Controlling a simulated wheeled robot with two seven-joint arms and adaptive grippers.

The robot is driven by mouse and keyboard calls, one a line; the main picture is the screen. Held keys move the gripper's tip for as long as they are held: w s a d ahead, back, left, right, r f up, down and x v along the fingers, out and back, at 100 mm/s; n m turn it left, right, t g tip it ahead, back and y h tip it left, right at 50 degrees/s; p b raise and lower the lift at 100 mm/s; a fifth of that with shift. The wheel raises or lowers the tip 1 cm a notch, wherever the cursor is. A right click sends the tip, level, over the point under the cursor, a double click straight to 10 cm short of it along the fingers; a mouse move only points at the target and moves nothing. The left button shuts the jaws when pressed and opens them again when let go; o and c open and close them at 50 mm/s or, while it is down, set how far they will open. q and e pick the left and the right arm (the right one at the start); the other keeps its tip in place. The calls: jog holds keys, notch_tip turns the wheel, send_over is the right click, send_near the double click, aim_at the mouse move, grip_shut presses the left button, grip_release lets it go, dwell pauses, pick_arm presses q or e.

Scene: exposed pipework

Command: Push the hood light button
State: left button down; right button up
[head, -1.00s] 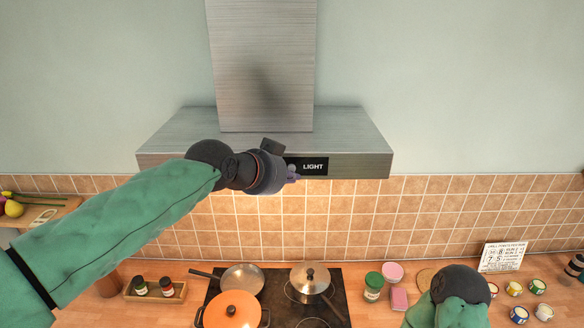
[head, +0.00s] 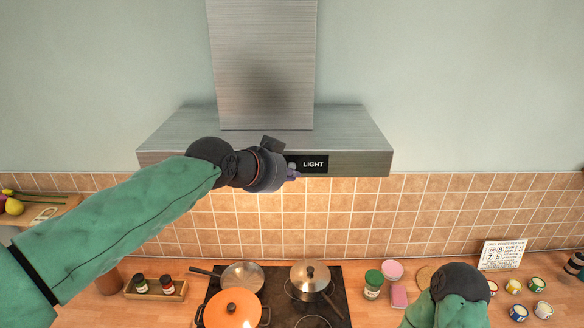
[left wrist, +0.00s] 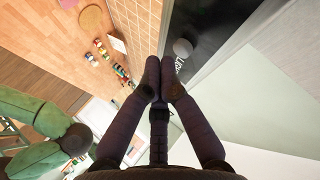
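The range hood (head: 350,160) has a black panel with the word LIGHT (head: 313,164) on its front edge. The round grey light button (head: 292,166) is just left of the word, partly hidden by my left gripper; it also shows in the left wrist view (left wrist: 182,47). My left gripper (head: 292,174) is at the panel, its fingertips beside and slightly below the button. In the left wrist view its fingers (left wrist: 161,66) are together with nothing between them. I cannot tell whether they touch the button.
Below the hood is a black stove (head: 335,290) with an orange pot (head: 232,309), a pan (head: 243,276) and a lidded steel pot (head: 310,277). A green-lidded jar (head: 373,284) stands to the right. The tiled wall (head: 340,215) under the hood is bare.

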pick_arm(q)
jog(key=shift+w, duration=0.15)
dwell(0.3)
jog(key=shift+w, duration=0.45)
dwell(0.5)
jog(key=shift+s+b, duration=0.3)
jog(key=shift+s, duration=0.3)
jog(key=shift+s, duration=0.1)
jog(key=s+b, duration=0.2)
jog(key=s, duration=0.3)
jog(key=shift+s, duration=0.4)
